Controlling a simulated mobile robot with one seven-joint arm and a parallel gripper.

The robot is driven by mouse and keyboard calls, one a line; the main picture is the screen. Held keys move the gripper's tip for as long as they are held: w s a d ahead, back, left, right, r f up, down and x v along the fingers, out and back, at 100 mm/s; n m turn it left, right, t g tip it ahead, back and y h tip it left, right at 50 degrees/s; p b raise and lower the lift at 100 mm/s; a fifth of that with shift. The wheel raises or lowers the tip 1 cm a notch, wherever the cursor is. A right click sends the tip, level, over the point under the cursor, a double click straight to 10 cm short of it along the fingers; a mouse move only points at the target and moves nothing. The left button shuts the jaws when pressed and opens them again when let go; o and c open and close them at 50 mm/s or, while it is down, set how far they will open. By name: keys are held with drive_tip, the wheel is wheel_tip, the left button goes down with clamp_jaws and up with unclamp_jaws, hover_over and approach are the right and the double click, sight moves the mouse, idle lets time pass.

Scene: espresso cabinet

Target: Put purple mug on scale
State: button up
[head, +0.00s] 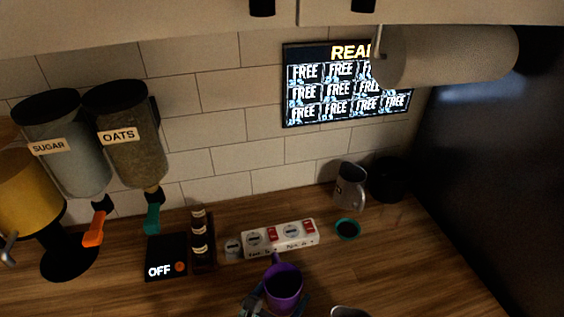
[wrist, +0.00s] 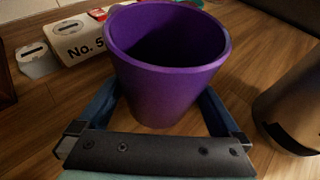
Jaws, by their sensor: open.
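The purple mug (head: 284,288) stands upright on the wooden counter in the head view, its handle pointing toward the back. It fills the middle of the wrist view (wrist: 165,85) and looks empty, though its inside is dark. My gripper (wrist: 160,105) is open, with one blue finger on each side of the mug; I cannot tell whether they touch it. Its fingers also show in part beside the mug in the head view (head: 276,302). The scale (head: 165,250) is a flat black square reading OFF, to the left of the mug, with nothing on it.
A brown rack (head: 202,240) stands right of the scale. A white power strip (head: 280,238) lies behind the mug. A teal-rimmed bowl (head: 347,229), a grey mug (head: 350,185) and a black container (head: 388,180) stand back right. Dispensers (head: 130,135) hang above left.

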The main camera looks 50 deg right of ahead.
drive_tip(key=c, duration=1.4)
drive_tip(key=shift+r, duration=0.15)
drive_tip(key=shift+c, duration=0.8)
